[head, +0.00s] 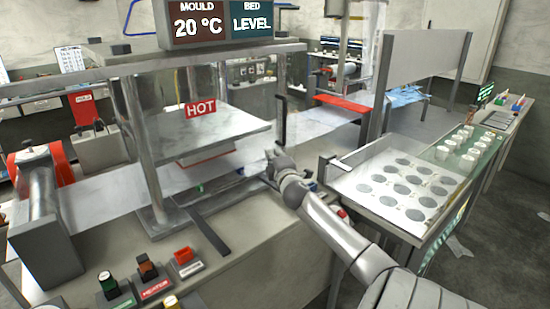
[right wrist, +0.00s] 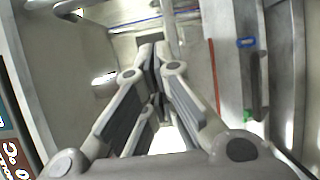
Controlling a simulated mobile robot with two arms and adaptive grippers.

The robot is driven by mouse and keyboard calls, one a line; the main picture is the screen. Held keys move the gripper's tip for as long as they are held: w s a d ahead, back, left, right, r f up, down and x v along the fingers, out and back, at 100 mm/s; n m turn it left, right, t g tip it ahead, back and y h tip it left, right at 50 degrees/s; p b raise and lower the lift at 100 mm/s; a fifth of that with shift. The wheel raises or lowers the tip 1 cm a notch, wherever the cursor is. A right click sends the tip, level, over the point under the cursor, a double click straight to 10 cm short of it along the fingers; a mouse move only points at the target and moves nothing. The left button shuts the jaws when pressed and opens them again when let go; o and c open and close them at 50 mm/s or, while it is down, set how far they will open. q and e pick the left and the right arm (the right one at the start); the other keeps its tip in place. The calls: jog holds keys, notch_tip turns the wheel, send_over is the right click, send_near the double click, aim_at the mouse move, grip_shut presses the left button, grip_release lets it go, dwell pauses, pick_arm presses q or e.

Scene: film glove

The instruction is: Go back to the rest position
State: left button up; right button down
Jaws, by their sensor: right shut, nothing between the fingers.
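My right arm reaches in from the lower right in the head view. My right gripper (head: 273,158) is beside the front right part of the press, below and to the right of the plate (head: 205,128) marked HOT. In the right wrist view the fingers of the right gripper (right wrist: 157,75) come together at their tips, with nothing between them. The exact gap between the gripper and the press is hard to judge. My left gripper is not in view.
A sign (head: 222,24) reads mould 20 °C and bed level. Coloured buttons (head: 185,257) sit on the press's front. To the right stands a table (head: 372,203) with round grey discs, then a green surface (head: 478,135) with white cups.

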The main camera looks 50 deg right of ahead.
jog(key=shift+s+a, duration=0.25)
jog(key=shift+a, duration=0.1)
